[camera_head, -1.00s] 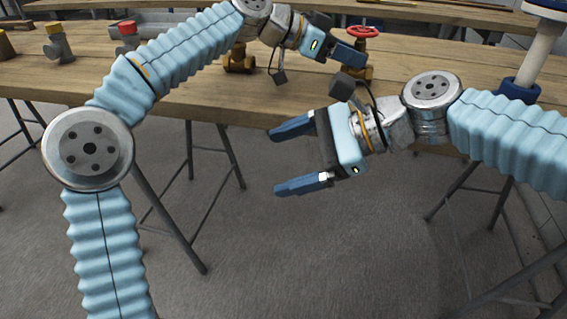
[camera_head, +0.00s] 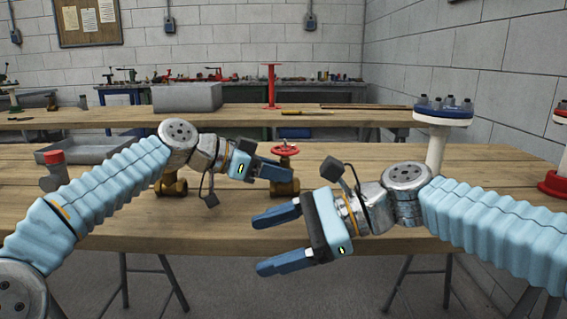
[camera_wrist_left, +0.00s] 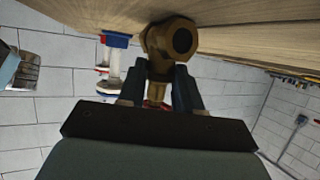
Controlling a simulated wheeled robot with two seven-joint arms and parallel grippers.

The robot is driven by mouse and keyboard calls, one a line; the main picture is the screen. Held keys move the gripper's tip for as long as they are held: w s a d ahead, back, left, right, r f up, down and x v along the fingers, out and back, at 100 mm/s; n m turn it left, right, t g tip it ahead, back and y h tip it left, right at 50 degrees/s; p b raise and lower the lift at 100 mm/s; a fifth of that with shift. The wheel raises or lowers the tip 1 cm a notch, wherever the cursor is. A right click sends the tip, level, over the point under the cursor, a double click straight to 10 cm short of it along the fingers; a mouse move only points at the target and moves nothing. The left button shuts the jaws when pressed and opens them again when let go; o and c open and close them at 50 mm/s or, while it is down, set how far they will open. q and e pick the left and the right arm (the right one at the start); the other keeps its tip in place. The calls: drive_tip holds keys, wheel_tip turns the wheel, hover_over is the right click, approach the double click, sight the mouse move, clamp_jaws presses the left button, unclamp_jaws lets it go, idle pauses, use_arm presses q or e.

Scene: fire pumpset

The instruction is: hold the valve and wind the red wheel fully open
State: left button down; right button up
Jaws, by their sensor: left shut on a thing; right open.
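A brass valve (camera_head: 284,180) with a red wheel (camera_head: 285,150) on top stands upright on the wooden table (camera_head: 400,165). My left gripper (camera_head: 274,172) is at the valve from the left and shut on its body, below the wheel. In the left wrist view the two fingers (camera_wrist_left: 160,88) sit on either side of the brass valve (camera_wrist_left: 168,45), and the red wheel (camera_wrist_left: 154,104) shows partly between them. My right gripper (camera_head: 278,240) is open and empty, in front of the table edge, nearer than the valve and lower.
Another brass fitting (camera_head: 172,184) is partly hidden behind my left arm. A grey piece with a red cap (camera_head: 54,160) stands at the left. A white column with a blue flange (camera_head: 440,130) stands right. A grey tray (camera_head: 85,150) lies behind my left arm.

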drive_tip(key=w+d+r+m+t+y, duration=0.1)
drive_tip(key=w+d+r+m+t, duration=0.1)
drive_tip(key=w+d+r, duration=0.25)
drive_tip(key=m+t+y, duration=0.1)
drive_tip(key=m+t, duration=0.6)
drive_tip(key=m, duration=0.1)
approach(291, 148)
drive_tip(key=x, duration=0.8)
drive_tip(key=shift+a+f, duration=0.2)
drive_tip(key=shift+a, duration=0.2)
drive_tip(key=shift+w+a, duration=0.3)
drive_tip(key=shift+a, duration=0.2)
drive_tip(key=c, duration=0.8)
drive_tip(key=shift+w+g+y, duration=0.1)
drive_tip(key=shift+g+y, duration=0.2)
drive_tip(key=shift+g, duration=0.3)
